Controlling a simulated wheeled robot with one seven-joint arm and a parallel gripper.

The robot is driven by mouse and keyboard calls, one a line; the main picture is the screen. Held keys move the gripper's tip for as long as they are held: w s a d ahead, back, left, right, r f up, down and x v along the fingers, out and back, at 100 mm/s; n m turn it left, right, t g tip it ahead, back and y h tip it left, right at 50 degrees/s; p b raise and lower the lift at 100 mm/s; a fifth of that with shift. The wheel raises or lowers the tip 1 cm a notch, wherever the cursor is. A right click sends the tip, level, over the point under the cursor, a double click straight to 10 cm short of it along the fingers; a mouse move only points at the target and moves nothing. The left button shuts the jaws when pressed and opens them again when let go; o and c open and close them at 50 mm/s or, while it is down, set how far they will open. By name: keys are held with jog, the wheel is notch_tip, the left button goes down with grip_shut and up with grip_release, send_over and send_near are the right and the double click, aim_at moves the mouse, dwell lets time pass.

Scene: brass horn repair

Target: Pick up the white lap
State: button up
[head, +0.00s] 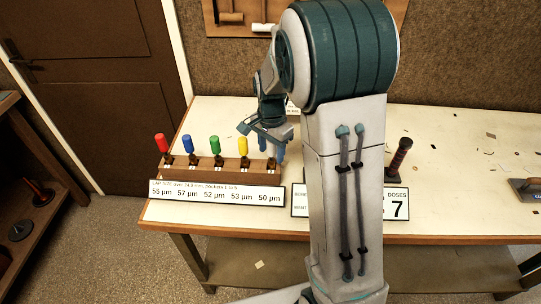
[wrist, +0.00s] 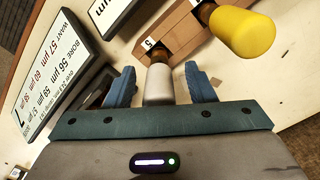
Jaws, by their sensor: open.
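The white lap (wrist: 158,86) stands upright in the end pocket, marked 5, of the brown wooden rack (head: 205,172). In the wrist view it lies between the two blue fingers of my gripper (wrist: 160,88), with a gap on each side. My gripper (head: 272,148) is open and empty at the right end of the rack in the head view, where its fingers mostly hide the white lap. The yellow lap (wrist: 241,33) stands in the neighbouring pocket. The green lap (head: 214,144), blue lap (head: 188,144) and red lap (head: 161,143) stand further left.
A lap size card (head: 217,192) is in front of the rack. A bore and want card (wrist: 58,75) is beside it, partly hidden by my arm in the head view.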

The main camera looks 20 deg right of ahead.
grip_shut()
